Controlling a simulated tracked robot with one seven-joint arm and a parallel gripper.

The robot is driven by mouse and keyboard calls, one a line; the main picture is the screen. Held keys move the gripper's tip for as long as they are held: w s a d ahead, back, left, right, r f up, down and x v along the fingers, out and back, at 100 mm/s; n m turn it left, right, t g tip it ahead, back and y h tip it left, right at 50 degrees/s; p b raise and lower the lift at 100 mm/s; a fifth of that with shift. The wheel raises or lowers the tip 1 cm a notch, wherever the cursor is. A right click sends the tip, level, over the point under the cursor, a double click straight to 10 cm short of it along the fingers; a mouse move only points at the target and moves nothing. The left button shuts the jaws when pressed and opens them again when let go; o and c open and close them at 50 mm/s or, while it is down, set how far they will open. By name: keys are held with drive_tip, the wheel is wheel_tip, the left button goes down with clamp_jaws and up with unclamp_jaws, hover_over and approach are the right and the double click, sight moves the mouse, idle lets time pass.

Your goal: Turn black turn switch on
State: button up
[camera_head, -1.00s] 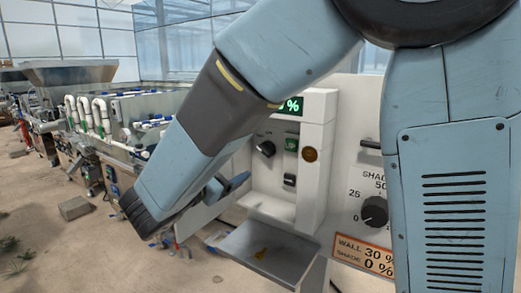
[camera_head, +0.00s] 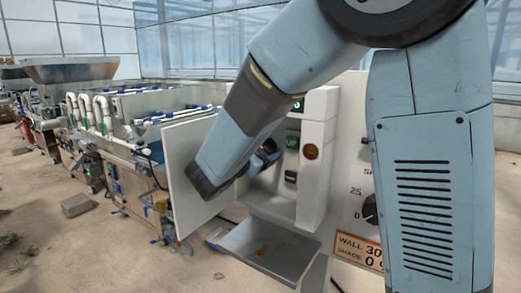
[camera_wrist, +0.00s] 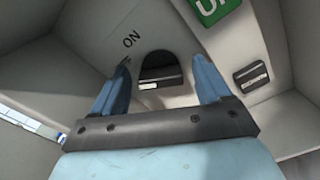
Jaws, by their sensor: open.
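The black turn switch (camera_wrist: 160,72) shows in the wrist view as a dark rounded knob with a pale mark on its lower edge. An "ON" label is printed to its upper left. My gripper (camera_wrist: 161,66) is open, with one blue finger on each side of the knob. Nothing is gripped, and I cannot tell whether the fingers touch it. In the head view my gripper (camera_head: 266,154) is inside the recess of the white control box (camera_head: 314,165), and my arm and gripper hide the switch there.
A green "UP" sign (camera_wrist: 213,6) and a small black rocker (camera_wrist: 251,77) are right of the switch. In the head view an open white door panel (camera_head: 178,165) stands left of my wrist. A grey tray (camera_head: 272,250) juts out below. A shade dial (camera_head: 370,208) is at the right.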

drive_tip(key=c, duration=1)
drive_tip(key=shift+a, duration=0.2)
drive_tip(key=shift+c, duration=0.2)
drive_tip(key=shift+d, duration=0.1)
drive_tip(key=shift+m, duration=0.3)
drive_tip(key=shift+d+m, duration=0.1)
drive_tip(key=shift+m, duration=0.4)
drive_tip(key=m, duration=1)
drive_tip(key=shift+s+d+f, duration=0.1)
drive_tip(key=shift+d+f, duration=0.05)
drive_tip(key=shift+f, duration=0.05)
drive_tip(key=shift+f+m, duration=0.1)
drive_tip(key=shift+m, duration=0.2)
